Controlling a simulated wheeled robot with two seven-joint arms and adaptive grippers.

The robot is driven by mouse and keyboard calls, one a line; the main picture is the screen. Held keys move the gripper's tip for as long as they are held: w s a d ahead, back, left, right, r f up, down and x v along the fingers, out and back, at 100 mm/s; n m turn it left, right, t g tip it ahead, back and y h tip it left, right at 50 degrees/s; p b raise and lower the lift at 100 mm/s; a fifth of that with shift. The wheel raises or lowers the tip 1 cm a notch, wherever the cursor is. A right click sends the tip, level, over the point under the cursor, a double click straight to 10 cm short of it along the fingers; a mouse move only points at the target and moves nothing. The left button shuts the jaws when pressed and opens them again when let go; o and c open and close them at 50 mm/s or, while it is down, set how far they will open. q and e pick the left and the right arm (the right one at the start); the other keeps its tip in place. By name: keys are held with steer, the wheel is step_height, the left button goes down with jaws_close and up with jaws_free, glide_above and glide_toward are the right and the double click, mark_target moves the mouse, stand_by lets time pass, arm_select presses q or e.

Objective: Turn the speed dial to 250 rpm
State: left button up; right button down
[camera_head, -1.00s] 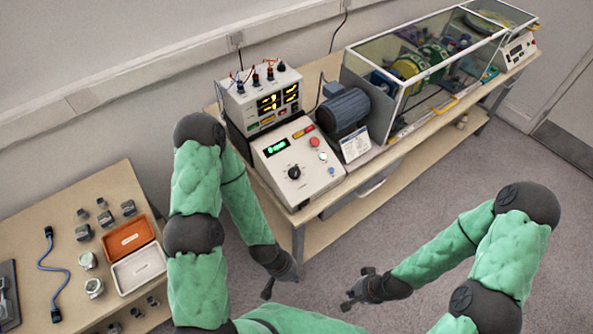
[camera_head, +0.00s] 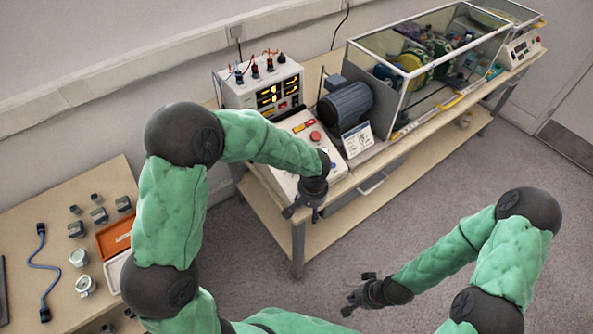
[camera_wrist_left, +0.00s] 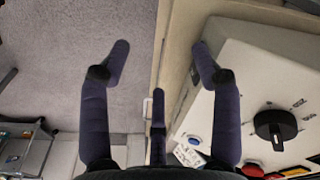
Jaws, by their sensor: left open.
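The speed dial is a black round knob (camera_wrist_left: 275,126) on the pale control box, with printed marks around it, at the right of the left wrist view. In the head view my left arm hides it. The control box (camera_head: 285,185) stands on the bench. My left gripper (camera_head: 301,208) is at the box's front edge; in the left wrist view (camera_wrist_left: 160,60) its fingers are spread and empty, left of the dial and apart from it. My right gripper (camera_head: 358,292) has spread fingers and hangs empty over the floor.
A red button (camera_head: 315,136) is on the box, and a blue button (camera_wrist_left: 195,140) shows in the left wrist view. A meter unit (camera_head: 270,90), a motor (camera_head: 345,106) and a glazed enclosure (camera_head: 430,75) stand behind and right. A side table (camera_head: 60,210) holds small parts.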

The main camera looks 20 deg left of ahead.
arm_select(q)
steer(key=w+a+r+n+t+y+b, duration=0.1)
steer(key=w+a+r+y, duration=0.15)
steer(key=r, duration=0.45)
steer(key=w+a+r+n+t+y+b, duration=0.1)
steer(key=w+r+t, duration=0.1)
steer(key=w+r, duration=0.35)
steer(key=x, duration=0.2)
steer(key=a+b+x, duration=0.1)
steer(key=x, duration=0.2)
steer(key=s+b+x, duration=0.1)
steer(key=x, duration=0.2)
steer(key=shift+a+f, duration=0.2)
steer(key=shift+a, duration=0.05)
steer(key=shift+s, duration=0.1)
steer(key=c, duration=1.1)
